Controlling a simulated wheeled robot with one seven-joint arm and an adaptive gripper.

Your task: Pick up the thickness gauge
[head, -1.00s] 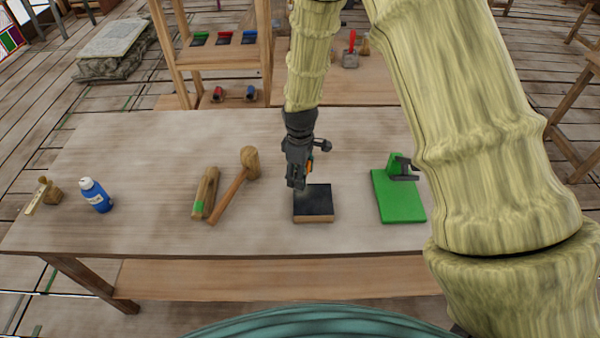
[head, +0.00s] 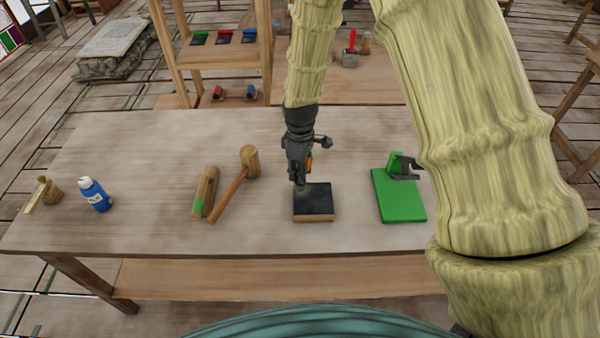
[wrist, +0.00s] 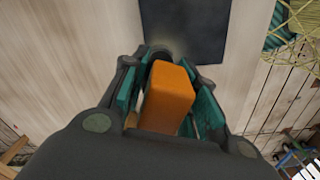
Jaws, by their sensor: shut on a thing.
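My gripper (head: 300,178) is over the workbench, at the back left edge of a dark-topped wooden block (head: 313,201). An orange block, which looks to be the thickness gauge (wrist: 168,98), sits between the teal finger pads in the wrist view. My gripper is shut on it. In the head view only a small orange patch of the gauge (head: 309,160) shows beside the dark fingers. The dark top of the wooden block also shows ahead of the fingers in the wrist view (wrist: 188,30). I cannot tell exactly how high the gauge is above the bench.
A wooden mallet (head: 236,185) and a wooden bar with a green mark (head: 205,192) lie to the left. A blue bottle (head: 95,195) and a small brush-like tool (head: 46,192) are further left. A green board with a clamp (head: 398,195) is to the right. The bench's front middle is clear.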

